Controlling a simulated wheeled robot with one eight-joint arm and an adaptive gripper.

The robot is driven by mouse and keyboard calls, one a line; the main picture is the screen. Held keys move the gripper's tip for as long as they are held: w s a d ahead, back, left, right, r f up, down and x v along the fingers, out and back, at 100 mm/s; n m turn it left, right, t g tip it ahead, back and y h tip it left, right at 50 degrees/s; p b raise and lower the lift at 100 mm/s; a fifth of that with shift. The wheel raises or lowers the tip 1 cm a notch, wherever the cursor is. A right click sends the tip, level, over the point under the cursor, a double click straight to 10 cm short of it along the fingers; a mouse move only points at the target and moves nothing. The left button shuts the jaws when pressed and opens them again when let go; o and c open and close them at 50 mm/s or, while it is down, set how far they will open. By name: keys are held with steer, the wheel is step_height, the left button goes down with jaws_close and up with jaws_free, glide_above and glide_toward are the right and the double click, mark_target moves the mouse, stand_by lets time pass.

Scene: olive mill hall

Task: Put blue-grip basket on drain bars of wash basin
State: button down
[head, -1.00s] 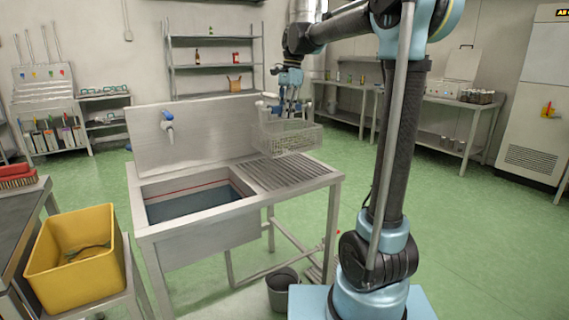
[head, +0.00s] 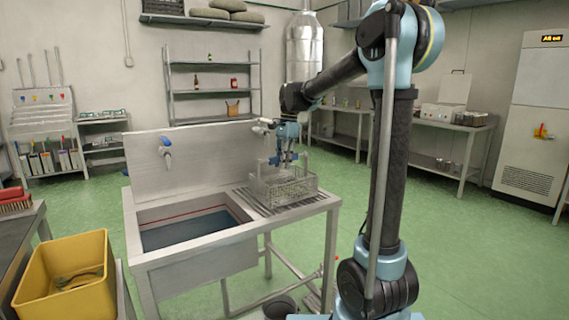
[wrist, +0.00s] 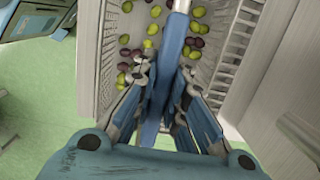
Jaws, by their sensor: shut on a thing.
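My gripper (head: 285,160) is shut on the blue grip of the wire basket (head: 272,190). In the wrist view the blue grip (wrist: 158,100) runs between the fingers (wrist: 165,95). Green and dark olives (wrist: 195,28) lie inside the basket. In the head view the basket is level over the drain bars (head: 322,201), on the right side of the wash basin (head: 190,258). Its underside is at or very close to the bars; I cannot tell whether it touches. The basket hides much of the bars.
The sink bowl (head: 190,228) with dark water is left of the bars. A tap (head: 166,150) is on the backsplash (head: 205,155). Green floor is open to the right.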

steer(key=shift+f, duration=0.1)
steer(key=c, duration=1.6)
jaws_free()
steer(key=shift+c, duration=0.2)
steer(key=r, duration=0.4)
steer(key=d+r, duration=0.1)
steer(key=r, duration=0.3)
steer(key=w+r, duration=0.1)
steer(key=r, duration=0.3)
steer(key=shift+d+r, duration=0.1)
steer(key=shift+d, duration=0.15)
steer(key=s+d+f+n+t, duration=0.1)
steer(key=s+d+f+n, duration=0.2)
steer(key=s+d+f, duration=0.3)
steer(key=s+d+f+n+t+h, duration=0.1)
steer(key=s+d+f+n, duration=0.3)
steer(key=s+f, duration=1)
steer(key=s+d+f+n+t, duration=0.1)
steer(key=s+d+f+n, duration=0.3)
steer(key=s+d+f, duration=0.6)
steer(key=s, duration=0.2)
steer(key=shift+s+f, duration=0.2)
steer(key=shift+s, duration=0.1)
